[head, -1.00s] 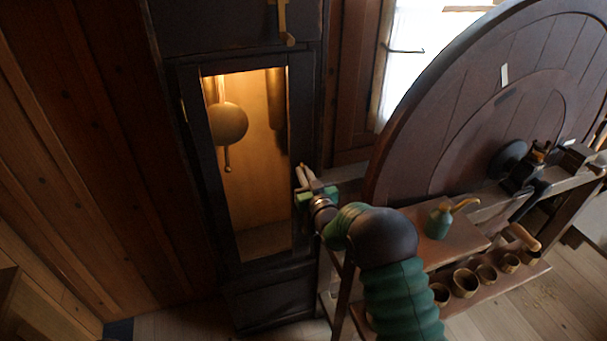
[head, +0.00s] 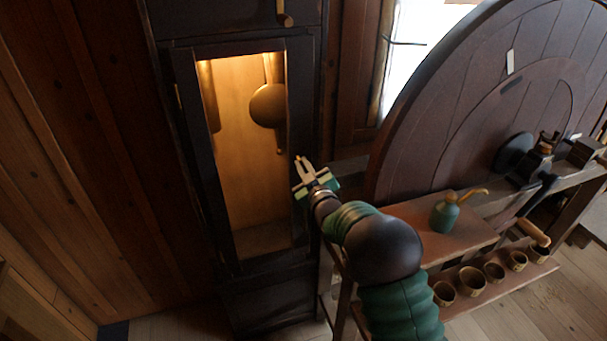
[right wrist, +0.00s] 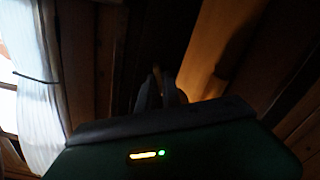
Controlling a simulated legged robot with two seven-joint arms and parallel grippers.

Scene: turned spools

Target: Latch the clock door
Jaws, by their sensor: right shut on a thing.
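The tall dark clock case stands left of centre in the head view. Its door (head: 301,105) has a dark frame around a lit opening and looks closed or nearly so. A round brass pendulum bob (head: 268,106) hangs inside. My right gripper (head: 300,164) is at the door's right stile, about mid-height. Its fingers are shut on a small brass piece (head: 297,158), seemingly the door latch, mostly hidden between them. In the right wrist view the shut fingers (right wrist: 160,90) point at the dark door edge; the latch's angle is unclear. My left gripper is out of view.
A large dark wooden wheel (head: 470,110) stands close on the right. Below it a bench shelf (head: 468,236) holds a green oil can (head: 445,214), with several small cups lower down. A brass handle (head: 284,19) is higher on the clock. A bright window (head: 405,60) is behind.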

